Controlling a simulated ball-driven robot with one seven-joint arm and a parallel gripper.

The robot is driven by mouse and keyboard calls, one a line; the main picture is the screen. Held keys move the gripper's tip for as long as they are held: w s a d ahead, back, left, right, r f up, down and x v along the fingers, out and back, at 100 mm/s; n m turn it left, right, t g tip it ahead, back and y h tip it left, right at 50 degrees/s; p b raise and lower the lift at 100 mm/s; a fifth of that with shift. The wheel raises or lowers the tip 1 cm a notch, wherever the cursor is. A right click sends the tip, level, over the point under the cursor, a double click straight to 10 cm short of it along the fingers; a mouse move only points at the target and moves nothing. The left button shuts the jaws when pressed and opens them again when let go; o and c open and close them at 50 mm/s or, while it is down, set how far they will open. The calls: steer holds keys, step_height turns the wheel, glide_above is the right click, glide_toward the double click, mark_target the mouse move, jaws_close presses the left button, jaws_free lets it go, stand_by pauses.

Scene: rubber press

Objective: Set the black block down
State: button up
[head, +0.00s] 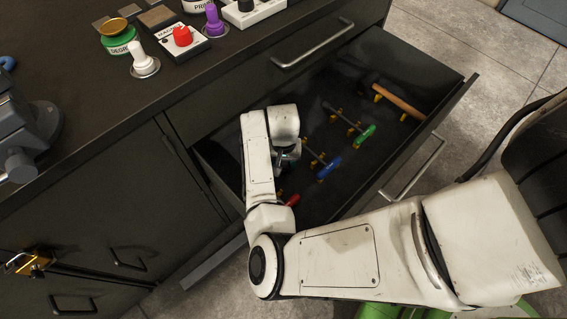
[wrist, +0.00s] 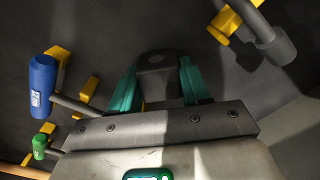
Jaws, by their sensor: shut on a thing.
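My gripper (wrist: 158,85) has teal fingers and is shut on the black block (wrist: 158,72), which shows dark between the fingertips in the wrist view. In the head view my gripper (head: 287,157) is down inside the open drawer (head: 395,67), at its left part. The block cannot be made out there, hidden by my arm and the shade. I cannot tell whether the block touches the drawer floor.
The drawer holds a red-handled tool (head: 293,199), a blue-handled tool (head: 329,168), a green-handled tool (head: 364,134) and a wooden-handled tool (head: 398,101) on yellow holders. The counter (head: 185,92) above carries knobs and a green tin (head: 118,38).

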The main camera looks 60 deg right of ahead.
steer(key=shift+f, duration=0.15)
steer(key=o, duration=1.2)
step_height(320, 180, up, 12)
steer(key=p, duration=0.3)
steer(key=s+d+r+n+t+h, duration=0.2)
steer(key=d+r+n+h, duration=0.2)
steer(key=d+r, duration=0.45)
steer(key=s+a+f+n+y, duration=0.1)
steer(key=s+a+f+n, duration=0.1)
steer(key=s+a, duration=0.2)
steer(key=s+a+f+n+y, duration=0.1)
steer(key=s+a+f+n, duration=0.2)
steer(key=a, duration=0.6)
steer(key=s+a+f+n+g+y, duration=0.1)
steer(key=s+a+f+n, duration=0.1)
steer(key=s+a, duration=0.3)
steer(key=shift+a+f+n+y, duration=0.4)
steer(key=shift+a+f, duration=0.05)
steer(key=shift+a, duration=0.5)
